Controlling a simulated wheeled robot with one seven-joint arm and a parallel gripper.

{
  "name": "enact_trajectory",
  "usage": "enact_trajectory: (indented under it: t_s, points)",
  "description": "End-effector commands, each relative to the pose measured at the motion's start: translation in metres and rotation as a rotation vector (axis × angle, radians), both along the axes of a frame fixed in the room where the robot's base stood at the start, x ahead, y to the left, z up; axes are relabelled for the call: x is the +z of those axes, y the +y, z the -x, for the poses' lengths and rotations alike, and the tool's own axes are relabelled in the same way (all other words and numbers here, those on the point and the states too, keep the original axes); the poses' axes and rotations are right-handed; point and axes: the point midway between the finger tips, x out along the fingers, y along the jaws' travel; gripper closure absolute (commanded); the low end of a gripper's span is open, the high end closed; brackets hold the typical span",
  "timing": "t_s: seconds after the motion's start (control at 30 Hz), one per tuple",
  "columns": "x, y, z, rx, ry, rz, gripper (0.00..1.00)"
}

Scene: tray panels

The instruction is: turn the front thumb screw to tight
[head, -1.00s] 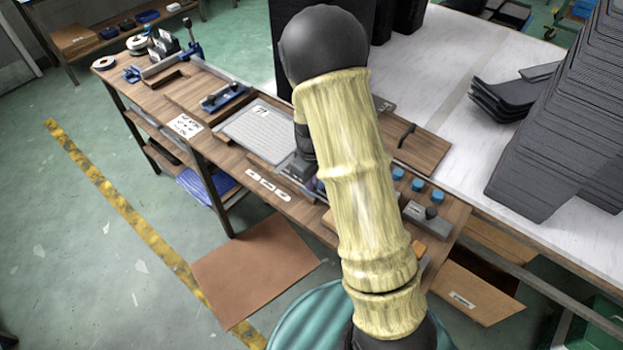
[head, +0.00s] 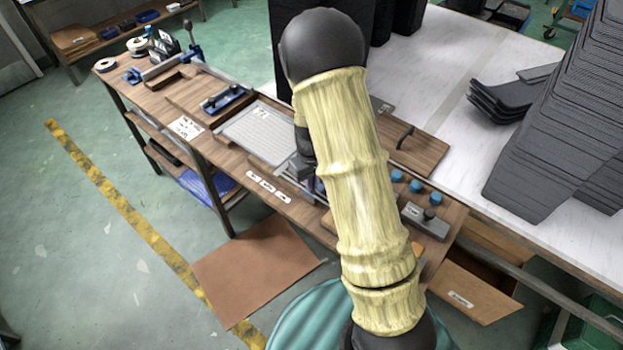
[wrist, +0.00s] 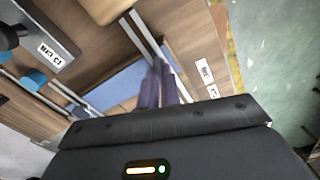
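Three blue round knobs stand in a row on the wooden bench at the right of my arm in the head view: a rear one (head: 397,175), a middle one (head: 416,186) and a right one (head: 436,198). I cannot tell which is the front thumb screw, or how tight any is. Blue knobs also show at the left of the wrist view (wrist: 33,79). My gripper (wrist: 157,66) points down over the bench with its two purple fingers side by side, nothing visible between them. It is clear of the knobs. In the head view my arm hides most of it.
A grey block with a black knob (head: 428,214) stands near the bench's right end, and shows at the wrist view's upper left (wrist: 48,30). A grey panel (head: 258,131) lies left of my arm. White labels (head: 268,186) line the front edge. Stacked black trays (head: 560,130) stand right.

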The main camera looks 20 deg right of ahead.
Motion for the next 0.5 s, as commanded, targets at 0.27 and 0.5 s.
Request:
enact_trajectory:
  t_s: [0.27, 0.5]
  points:
    - [0.0033, -0.0010, -0.0013, -0.262, -0.003, -0.001, 1.00]
    - [0.0036, -0.0022, -0.0018, -0.490, -0.005, 0.000, 1.00]
